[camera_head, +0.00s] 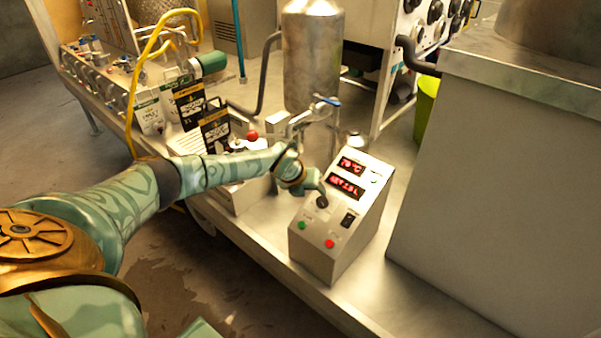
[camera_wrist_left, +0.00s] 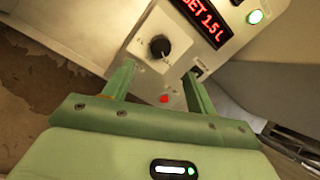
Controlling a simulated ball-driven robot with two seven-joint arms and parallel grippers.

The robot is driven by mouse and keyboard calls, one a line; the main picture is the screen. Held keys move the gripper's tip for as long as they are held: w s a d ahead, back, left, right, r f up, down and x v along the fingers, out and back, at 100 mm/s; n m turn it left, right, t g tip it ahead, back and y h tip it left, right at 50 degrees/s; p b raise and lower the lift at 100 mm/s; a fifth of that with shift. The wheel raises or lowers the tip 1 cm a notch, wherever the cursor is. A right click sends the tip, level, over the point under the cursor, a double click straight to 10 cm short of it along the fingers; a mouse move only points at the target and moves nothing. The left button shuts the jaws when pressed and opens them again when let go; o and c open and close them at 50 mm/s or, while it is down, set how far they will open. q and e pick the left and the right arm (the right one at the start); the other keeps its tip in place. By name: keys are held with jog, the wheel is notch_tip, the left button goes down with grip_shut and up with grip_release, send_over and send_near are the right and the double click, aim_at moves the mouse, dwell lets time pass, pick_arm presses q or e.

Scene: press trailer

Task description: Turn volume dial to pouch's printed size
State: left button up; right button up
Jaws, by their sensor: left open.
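The volume dial (camera_wrist_left: 160,47) is a black round knob with a light pointer mark on the sloped face of a metal control box (camera_head: 345,235). In the head view the dial (camera_head: 322,202) is by my left gripper (camera_head: 318,189). In the left wrist view my left gripper (camera_wrist_left: 158,80) is open, its two fingers pointing at the panel. The dial lies just beyond and between the fingertips, not clasped. The red display (camera_wrist_left: 203,20) reads SET 1.5 L. Black pouches (camera_head: 215,135) and a white pouch (camera_head: 150,115) stand further left; their printed size is too small to read. My right gripper is out of view.
The panel also has a red button (camera_wrist_left: 164,99), a rocker switch (camera_head: 348,219), a green button (camera_head: 302,225) and an upper display (camera_head: 351,166). A steel cylinder (camera_head: 311,60) stands behind. A large metal cabinet (camera_head: 500,190) closes off the right.

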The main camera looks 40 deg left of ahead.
pick_arm(q)
jog(key=v, duration=0.7)
jog(key=shift+p, duration=0.3)
jog(key=shift+d, duration=0.1)
